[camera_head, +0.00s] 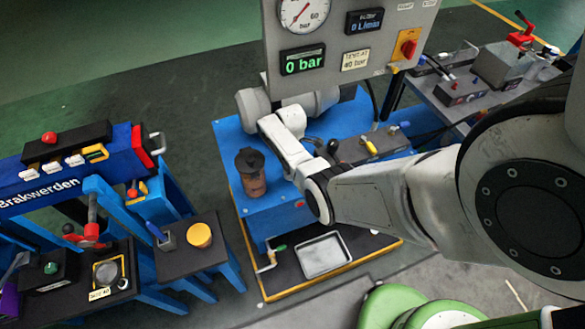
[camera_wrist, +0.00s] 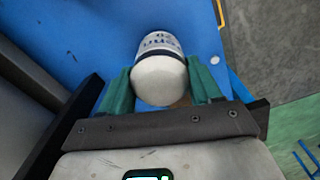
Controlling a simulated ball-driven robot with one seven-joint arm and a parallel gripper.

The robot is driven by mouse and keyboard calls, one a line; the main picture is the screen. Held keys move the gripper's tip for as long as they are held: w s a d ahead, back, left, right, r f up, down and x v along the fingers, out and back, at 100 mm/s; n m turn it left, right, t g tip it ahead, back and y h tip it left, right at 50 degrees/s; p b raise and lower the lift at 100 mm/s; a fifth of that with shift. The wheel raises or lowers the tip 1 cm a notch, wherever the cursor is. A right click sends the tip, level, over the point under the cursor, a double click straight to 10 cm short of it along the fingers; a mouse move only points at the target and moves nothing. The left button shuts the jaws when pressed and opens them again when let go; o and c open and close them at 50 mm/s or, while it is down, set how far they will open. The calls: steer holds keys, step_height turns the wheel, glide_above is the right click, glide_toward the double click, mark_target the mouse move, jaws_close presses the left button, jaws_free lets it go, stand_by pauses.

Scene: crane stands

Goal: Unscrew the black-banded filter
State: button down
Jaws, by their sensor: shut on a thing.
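In the wrist view, the black-banded filter (camera_wrist: 160,80) is a white cylinder with a rounded end towards the camera. A thin black band and dark lettering show around its far part. My gripper (camera_wrist: 162,88) has its two green fingers on either side of the filter and is shut on it. The filter's far end and what it is joined to cannot be made out. In the head view, my arm reaches in from the right over the blue bench (camera_head: 290,218), below the gauge panel. My fingers and the filter cannot be made out there.
A brown canister with a black top (camera_head: 250,175) stands on the bench, left of my arm. A metal tray (camera_head: 323,255) lies in front. The gauge panel (camera_head: 340,40) reads 0 bar and hangs close above my wrist. A blue stand (camera_head: 60,185) is at left.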

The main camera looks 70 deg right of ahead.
steer(key=n, duration=0.5)
stand_by(0.4)
steer(key=n, duration=0.5)
steer(key=shift+c, duration=0.7)
jaws_free()
steer(key=shift+c, duration=0.7)
